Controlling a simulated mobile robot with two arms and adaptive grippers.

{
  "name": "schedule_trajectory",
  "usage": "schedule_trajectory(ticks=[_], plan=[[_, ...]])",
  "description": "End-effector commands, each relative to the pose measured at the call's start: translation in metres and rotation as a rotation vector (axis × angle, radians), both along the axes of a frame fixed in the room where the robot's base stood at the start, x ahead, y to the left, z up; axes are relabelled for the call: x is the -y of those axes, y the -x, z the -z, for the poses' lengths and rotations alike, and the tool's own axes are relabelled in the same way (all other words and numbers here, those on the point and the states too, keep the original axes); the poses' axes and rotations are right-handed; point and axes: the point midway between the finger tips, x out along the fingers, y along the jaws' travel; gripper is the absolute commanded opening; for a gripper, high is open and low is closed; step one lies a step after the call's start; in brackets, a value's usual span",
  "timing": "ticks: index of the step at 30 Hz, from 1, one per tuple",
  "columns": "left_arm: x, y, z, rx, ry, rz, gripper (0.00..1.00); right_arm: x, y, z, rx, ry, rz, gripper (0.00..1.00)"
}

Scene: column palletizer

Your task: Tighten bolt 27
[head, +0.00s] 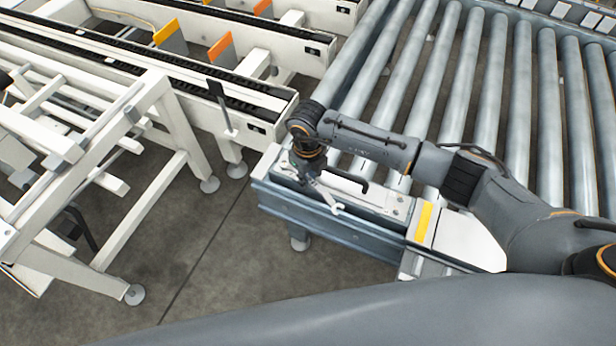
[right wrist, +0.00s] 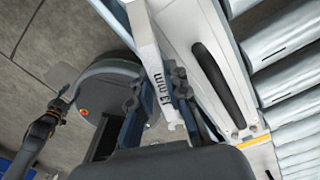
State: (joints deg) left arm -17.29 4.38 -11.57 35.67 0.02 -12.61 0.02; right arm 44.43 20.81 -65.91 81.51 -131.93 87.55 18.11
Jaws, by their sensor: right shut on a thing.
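My right gripper (head: 308,170) is above the near left corner of the roller conveyor's frame (head: 335,233). It is shut on a light grey wrench (head: 328,197), whose open jaw points down over the frame edge. In the right wrist view the wrench (right wrist: 149,55), marked 13 mm, passes between the two dark fingers of the gripper (right wrist: 160,92). I cannot make out bolt 27 or its number in either view. I cannot tell whether the wrench touches a bolt.
A black handle (head: 347,178) sits on the frame's top beside the gripper; it also shows in the right wrist view (right wrist: 218,84). Metal rollers (head: 495,100) lie behind my right arm. A white frame (head: 150,180) stands at left, with clear floor (head: 225,250) between.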

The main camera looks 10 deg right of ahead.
Motion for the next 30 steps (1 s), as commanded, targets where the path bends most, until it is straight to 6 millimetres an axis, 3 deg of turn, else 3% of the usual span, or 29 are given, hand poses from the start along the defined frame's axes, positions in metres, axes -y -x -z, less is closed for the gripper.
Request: schedule_trajectory(ticks=[30], plan=[[0.0030, -0.0001, 0.0056, -0.001, 0.003, -0.002, 0.40, -0.0004, -0.0004, 0.0044, 0.002, -0.001, 0.000, 0.00]])
